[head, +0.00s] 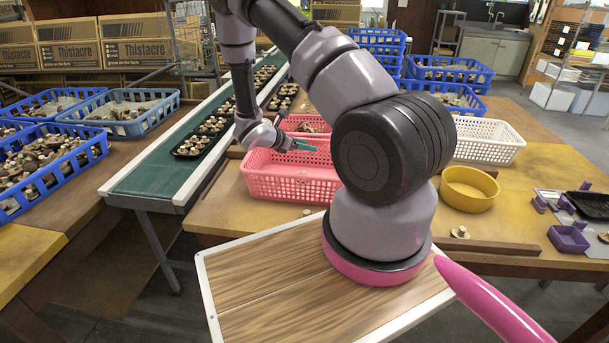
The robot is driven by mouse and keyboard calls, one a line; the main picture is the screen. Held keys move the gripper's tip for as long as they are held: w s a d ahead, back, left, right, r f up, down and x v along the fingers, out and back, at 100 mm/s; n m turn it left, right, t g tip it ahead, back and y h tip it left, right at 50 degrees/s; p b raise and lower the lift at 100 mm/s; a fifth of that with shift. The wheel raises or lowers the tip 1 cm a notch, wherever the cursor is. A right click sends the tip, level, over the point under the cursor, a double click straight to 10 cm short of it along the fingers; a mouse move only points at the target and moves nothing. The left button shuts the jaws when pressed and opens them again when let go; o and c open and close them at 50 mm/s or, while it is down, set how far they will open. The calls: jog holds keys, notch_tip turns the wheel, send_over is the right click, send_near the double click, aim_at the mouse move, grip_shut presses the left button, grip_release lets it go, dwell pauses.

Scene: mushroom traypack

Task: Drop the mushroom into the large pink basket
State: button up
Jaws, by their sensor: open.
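The large pink basket (290,188) stands on the yellow-brown table, just left of my arm. Its visible inside looks empty, though my arm hides its right part. My gripper (305,145), with teal fingers, is open over the basket's back part, and I see nothing between its fingers. A small pale mushroom (307,212) lies on the table close to the basket's front wall. Another mushroom (460,232) lies at the table's front, below the yellow bowl. I cannot tell which mushroom is meant.
A second pink basket (296,122) with something brown inside stands behind. A green conveyor (160,180) carries black trays of mushrooms at left. A yellow bowl (468,190), a white basket (490,147) and a wooden strip (490,247) are on the right.

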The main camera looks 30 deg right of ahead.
jog(key=v, duration=1)
jog(key=shift+a, duration=0.35)
jog(key=shift+r, duration=0.15)
jog(key=shift+r, duration=0.1)
jog(key=s+r+m+g+y, duration=0.1)
jog(key=s+r+m+y, duration=0.1)
jog(key=s+r+m, duration=0.35)
jog(key=s+r+m+g+y, duration=0.1)
jog(key=s+r+m+y, duration=0.15)
jog(key=r, duration=0.55)
jog(key=s+r+m+g+y, duration=0.1)
jog(key=s+r+m+y, duration=0.15)
jog(key=r+m, duration=0.35)
jog(key=s+a+r+m+t+y, duration=0.3)
jog(key=s+r+m, duration=0.2)
jog(key=s+r, duration=0.2)
jog(key=s+a+r+m+t+y, duration=0.3)
jog(key=s+r, duration=0.4)
jog(key=r, duration=0.3)
jog(key=m+t, duration=0.1)
jog(key=m, duration=0.1)
jog(key=shift+s+a+r+m+y, duration=0.25)
jog(key=shift+a+m+y, duration=0.1)
jog(key=shift+m+y, duration=0.05)
